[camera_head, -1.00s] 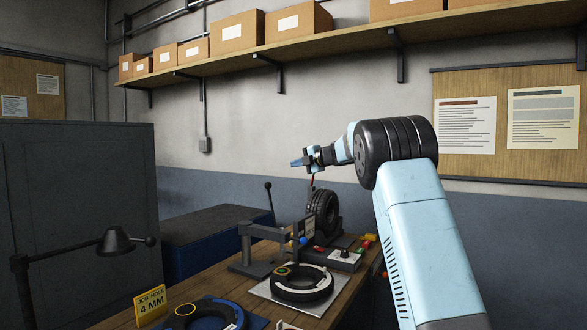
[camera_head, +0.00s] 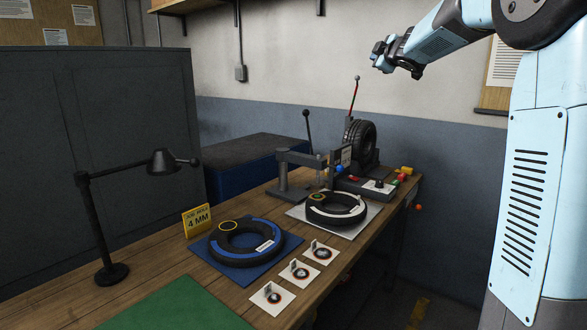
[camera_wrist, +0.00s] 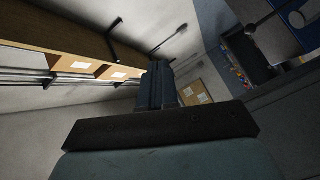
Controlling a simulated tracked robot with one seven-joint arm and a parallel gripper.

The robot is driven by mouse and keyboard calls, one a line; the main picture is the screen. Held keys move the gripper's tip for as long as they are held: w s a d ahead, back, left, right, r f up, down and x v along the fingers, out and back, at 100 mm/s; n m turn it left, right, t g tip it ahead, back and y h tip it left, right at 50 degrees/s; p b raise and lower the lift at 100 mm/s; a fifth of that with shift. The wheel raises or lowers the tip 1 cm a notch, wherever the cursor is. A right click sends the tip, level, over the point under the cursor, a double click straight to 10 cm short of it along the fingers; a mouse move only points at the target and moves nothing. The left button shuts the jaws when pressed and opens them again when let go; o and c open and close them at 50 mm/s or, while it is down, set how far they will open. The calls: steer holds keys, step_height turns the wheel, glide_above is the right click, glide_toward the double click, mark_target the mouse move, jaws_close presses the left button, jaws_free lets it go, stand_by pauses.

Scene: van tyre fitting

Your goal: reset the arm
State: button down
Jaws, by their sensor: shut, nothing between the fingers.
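My arm rises at the right of the head view and reaches left from its elbow. My gripper (camera_head: 378,57) is held in the air in front of the grey wall, above the far end of the workbench and clear of everything on it. In the wrist view the shut fingers (camera_wrist: 158,85) point away from the camera toward the wall, with nothing between them.
The wooden bench (camera_head: 190,285) carries a tyre on a blue mat (camera_head: 268,258), another on a pale mat (camera_head: 365,228), an upright tyre (camera_head: 365,142), a lever press (camera_head: 290,175), a black lamp (camera_head: 108,230) and a yellow sign (camera_head: 197,220). A shelf (camera_wrist: 60,50) shows in the wrist view.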

steer(key=s+d+f+m+g+h, duration=0.1)
steer(key=s+f+m+g+h, duration=0.15)
steer(key=s, duration=0.55)
steer(key=s+d+f+m+g+h, duration=0.1)
steer(key=s+d+f+m, duration=0.2)
steer(key=s, duration=0.5)
steer(key=s+f+m+g+h, duration=0.1)
steer(key=s+f+m+h, duration=0.15)
steer(key=s+m, duration=0.35)
steer(key=s+a+f+m+g+y, duration=0.1)
steer(key=s+a+f+g, duration=0.1)
steer(key=s+f, duration=0.4)
steer(key=s+a+f+m+g+y, duration=0.1)
steer(key=s+a+f+g, duration=0.1)
steer(key=s+f, duration=0.5)
steer(key=s+a+f+m+g+y, duration=0.1)
steer(key=s+f, duration=0.5)
steer(key=s, duration=0.9)
steer(key=shift+s+a+f+g+y, duration=0.3)
steer(key=shift+a+g, duration=0.35)
steer(key=shift+g, duration=0.5)
steer(key=shift+w, duration=0.1)
